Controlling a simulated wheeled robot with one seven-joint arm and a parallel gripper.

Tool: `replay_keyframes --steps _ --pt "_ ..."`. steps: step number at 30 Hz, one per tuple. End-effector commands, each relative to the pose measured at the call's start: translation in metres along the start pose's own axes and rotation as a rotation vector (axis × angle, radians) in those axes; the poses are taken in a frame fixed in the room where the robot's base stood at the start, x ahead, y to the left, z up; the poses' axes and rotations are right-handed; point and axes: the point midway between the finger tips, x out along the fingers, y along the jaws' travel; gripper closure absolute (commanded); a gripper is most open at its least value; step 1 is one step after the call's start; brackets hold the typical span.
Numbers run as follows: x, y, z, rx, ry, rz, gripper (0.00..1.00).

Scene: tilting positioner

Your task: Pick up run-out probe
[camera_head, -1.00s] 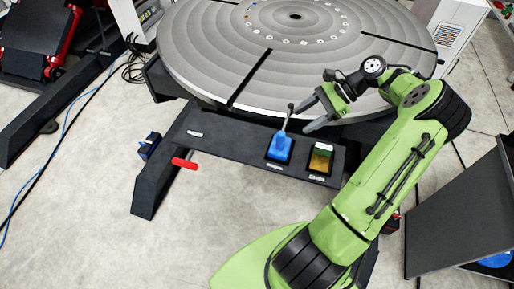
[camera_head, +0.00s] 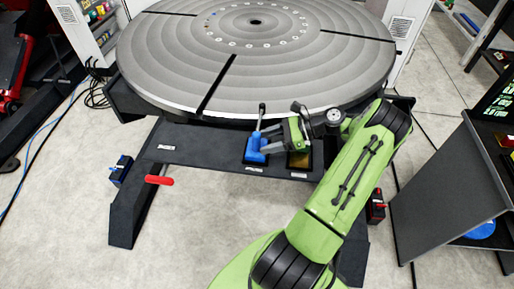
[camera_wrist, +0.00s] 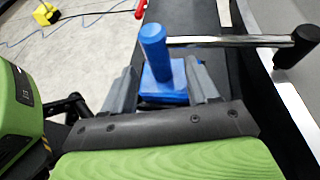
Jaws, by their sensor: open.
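The run-out probe (camera_head: 256,149) stands in a dark holder on the shelf in front of the round table. It has a blue body and a thin metal rod with a black end. In the wrist view, its blue post (camera_wrist: 154,48) rises from a blue base, and the rod runs right to the black end (camera_wrist: 305,37). My gripper (camera_head: 270,140) is open at the probe, coming from the right. In the wrist view, my gripper (camera_wrist: 162,82) has one finger on each side of the blue body. Whether either finger touches it cannot be told.
A large grey round table (camera_head: 255,60) lies just behind the shelf (camera_head: 200,142). A red handle (camera_head: 159,180) sticks out at the shelf's left front. Floor in front is clear.

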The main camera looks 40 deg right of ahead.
Motion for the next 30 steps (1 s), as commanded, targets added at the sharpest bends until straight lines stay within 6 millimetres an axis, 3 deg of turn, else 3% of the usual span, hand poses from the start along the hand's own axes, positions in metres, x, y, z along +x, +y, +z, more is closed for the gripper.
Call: replay_keyframes --steps 3,6,13,24,30 --pt "0.026 0.001 -0.001 0.000 -0.001 0.007 0.41" --pt "0.037 0.001 -0.001 0.001 0.001 0.004 0.41" --pt "0.038 0.000 0.000 0.000 0.000 0.001 0.43" --pt "0.037 0.000 0.000 0.000 0.000 0.002 0.99" --pt "0.037 0.000 0.001 -0.003 -0.002 0.002 1.00"
